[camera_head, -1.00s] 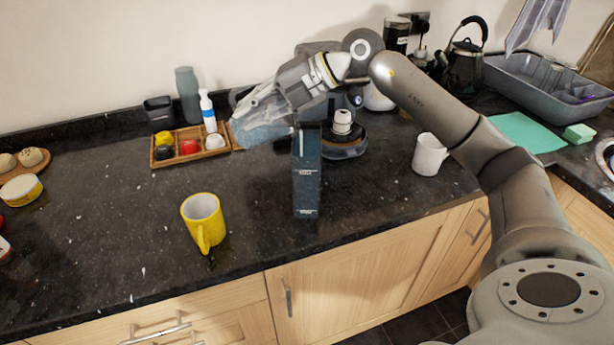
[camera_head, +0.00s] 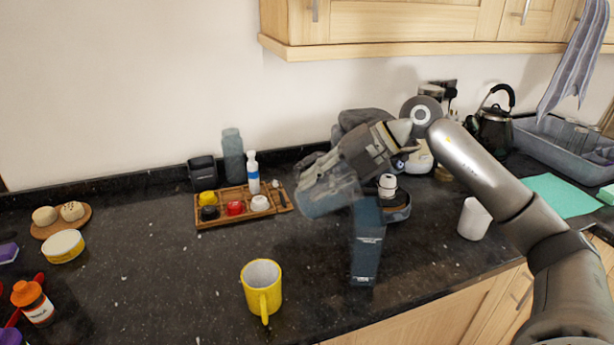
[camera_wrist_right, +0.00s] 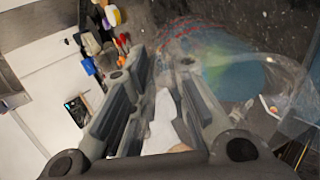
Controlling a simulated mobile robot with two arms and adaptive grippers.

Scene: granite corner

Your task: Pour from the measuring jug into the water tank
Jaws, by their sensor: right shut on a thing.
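My right gripper (camera_head: 342,168) is shut on the clear measuring jug (camera_head: 328,195) and holds it above the counter, strongly tilted. The jug's low end is near the top of the water tank (camera_head: 366,250), at its upper left. The tank is a tall, dark, see-through container standing upright on the counter. In the right wrist view the gripper fingers (camera_wrist_right: 155,100) grip the jug (camera_wrist_right: 225,65), which looks clear and blurred with a bluish patch. I cannot tell how much liquid is in the jug or tank. My left gripper is not in view.
A yellow mug (camera_head: 262,288) stands left of the tank, a white mug (camera_head: 474,219) to its right. A coffee machine (camera_head: 365,122) is behind the gripper. A wooden tray (camera_head: 238,215) with small pots is behind left. The counter's left middle is clear.

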